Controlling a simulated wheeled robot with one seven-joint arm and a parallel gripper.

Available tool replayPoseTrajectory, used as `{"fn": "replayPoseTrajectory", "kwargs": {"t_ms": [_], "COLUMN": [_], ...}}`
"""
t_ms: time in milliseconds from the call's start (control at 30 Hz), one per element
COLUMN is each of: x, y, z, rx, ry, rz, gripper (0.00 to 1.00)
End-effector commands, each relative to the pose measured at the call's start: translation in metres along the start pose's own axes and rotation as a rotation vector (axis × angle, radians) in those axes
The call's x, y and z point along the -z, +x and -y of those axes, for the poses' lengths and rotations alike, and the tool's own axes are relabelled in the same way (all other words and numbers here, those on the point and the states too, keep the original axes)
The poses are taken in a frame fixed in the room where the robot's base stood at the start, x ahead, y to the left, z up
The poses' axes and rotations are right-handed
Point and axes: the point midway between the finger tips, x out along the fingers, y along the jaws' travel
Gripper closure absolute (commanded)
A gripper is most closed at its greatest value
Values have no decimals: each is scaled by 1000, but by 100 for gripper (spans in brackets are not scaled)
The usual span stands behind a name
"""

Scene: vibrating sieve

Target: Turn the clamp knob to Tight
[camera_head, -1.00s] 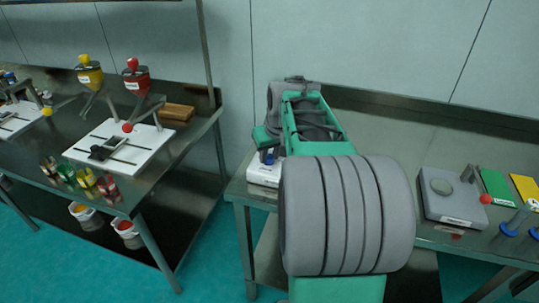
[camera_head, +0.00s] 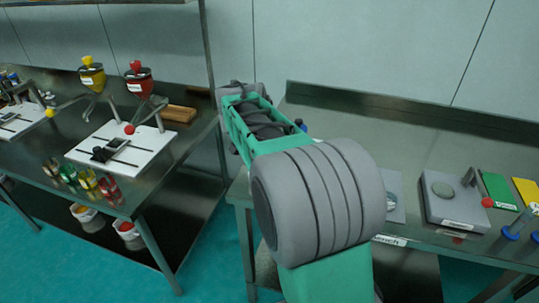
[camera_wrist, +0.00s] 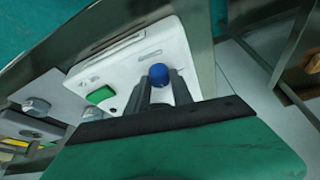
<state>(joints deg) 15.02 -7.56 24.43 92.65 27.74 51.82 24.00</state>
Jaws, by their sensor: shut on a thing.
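The blue round knob (camera_wrist: 158,74) shows in the wrist view at the fingertips of my gripper (camera_wrist: 161,84), in front of a white machine panel (camera_wrist: 140,55). My two grey fingers are shut on the knob. A green button (camera_wrist: 100,94) and small dark marks are on the panel to the left of the knob. The marks are too small to read, so I cannot tell the knob's setting. In the head view my arm hides my gripper and most of what lies behind it.
The bench's right part holds a grey device (camera_head: 452,203) with a red ball, a green block (camera_head: 498,190) and a yellow block (camera_head: 527,191).

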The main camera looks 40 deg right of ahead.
Motion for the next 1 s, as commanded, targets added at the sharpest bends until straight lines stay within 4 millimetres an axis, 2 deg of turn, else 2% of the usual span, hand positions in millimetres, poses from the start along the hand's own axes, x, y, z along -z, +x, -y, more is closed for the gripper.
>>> {"fn": "replayPoseTrajectory", "kwargs": {"t_ms": [1000], "x": [4], "y": [-1], "z": [4], "rx": [-359], "ry": [861], "rz": [-1], "gripper": [100]}}
